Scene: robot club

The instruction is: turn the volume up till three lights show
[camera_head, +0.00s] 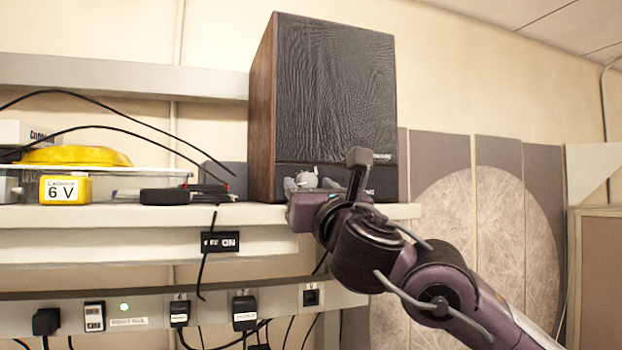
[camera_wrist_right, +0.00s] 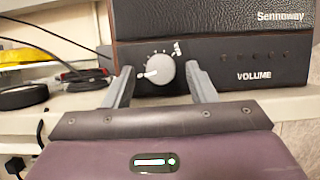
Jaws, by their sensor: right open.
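A tall speaker (camera_head: 335,90) with a dark front and wooden side stands on the shelf. Its lower panel shows in the right wrist view, with a round grey volume knob (camera_wrist_right: 155,69) and the word VOLUME to the right. The knob's white mark points left and slightly down. A row of small dark dots (camera_wrist_right: 253,55) lies right of the knob; none looks lit. My right gripper (camera_wrist_right: 160,72) is open, its fingers on either side of the knob with gaps showing; whether the tips reach its depth is unclear. In the head view my right gripper (camera_head: 326,176) is before the speaker's base. My left gripper is out of view.
On the shelf (camera_head: 130,216) to the left are a yellow 6 V battery box (camera_head: 66,190), a black round item (camera_head: 165,196) and loose cables. A power strip (camera_head: 140,314) with plugs runs below. Grey panels (camera_head: 500,190) stand at right.

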